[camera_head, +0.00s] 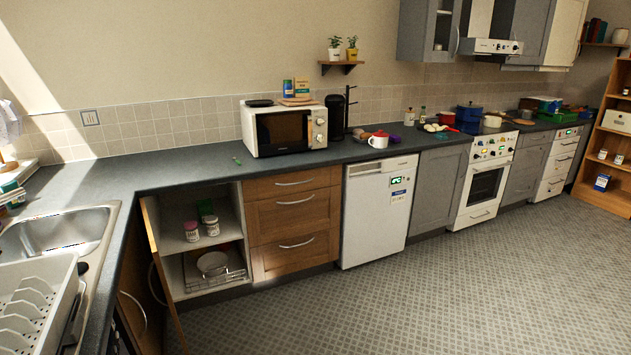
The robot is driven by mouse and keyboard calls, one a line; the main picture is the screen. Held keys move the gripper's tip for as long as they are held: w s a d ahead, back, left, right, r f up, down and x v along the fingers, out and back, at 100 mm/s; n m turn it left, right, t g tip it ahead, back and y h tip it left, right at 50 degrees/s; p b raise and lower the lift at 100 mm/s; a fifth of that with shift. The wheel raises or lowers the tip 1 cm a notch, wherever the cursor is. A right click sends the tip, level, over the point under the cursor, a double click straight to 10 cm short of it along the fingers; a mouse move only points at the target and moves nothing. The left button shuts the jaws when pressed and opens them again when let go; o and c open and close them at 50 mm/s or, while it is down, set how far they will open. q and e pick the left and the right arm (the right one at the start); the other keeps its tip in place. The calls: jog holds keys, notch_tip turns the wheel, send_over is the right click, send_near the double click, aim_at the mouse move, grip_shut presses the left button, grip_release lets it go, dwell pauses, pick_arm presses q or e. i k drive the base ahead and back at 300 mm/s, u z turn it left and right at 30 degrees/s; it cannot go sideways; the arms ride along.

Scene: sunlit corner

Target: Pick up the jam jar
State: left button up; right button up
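Two small jars with pale lids stand side by side on the upper shelf of an open lower cabinet. The left jar (191,232) is slightly nearer the cabinet's open door, and the right jar (211,226) stands close beside it. Their labels are too small to read, so I cannot tell which is the jam jar. A dark green item (206,207) is behind them, partly hidden. Neither of my grippers is in view.
The cabinet door (153,235) stands open on the left. A white bowl (212,263) and a rack are on the lower shelf. The sink (60,232) and dish rack (35,300) are at the left. A microwave (280,131) stands on the counter. The floor (420,300) is clear.

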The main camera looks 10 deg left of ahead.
aim_at(192, 235)
jog(key=u, duration=0.05)
jog(key=i, duration=2.15)
jog(key=u, duration=0.65)
jog(key=i, duration=1.7)
jog(key=u, duration=2)
jog(key=i, duration=0.85)
jog(key=u, duration=0.7)
